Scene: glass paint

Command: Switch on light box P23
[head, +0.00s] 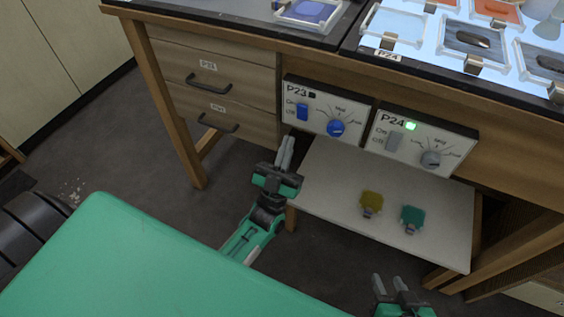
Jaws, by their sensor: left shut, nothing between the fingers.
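The P23 control panel (326,110) is fixed under the bench edge, with a blue rocker switch (302,112) by its On/Off marks and a blue dial (335,128). Its small indicator (312,95) is dark. My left gripper (287,145) is shut and empty, pointing up just below the left part of the P23 panel; I cannot tell whether it touches the panel. My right gripper (388,279) is at the bottom right, away from the panels, its fingers apart.
The P24 panel (422,143) beside it has a lit green indicator (411,126). A pale shelf (330,180) below holds a yellow item (371,200) and a green item (412,216). Drawers (212,78) are on the left. Glass pieces lie on a bright light box (425,50) above.

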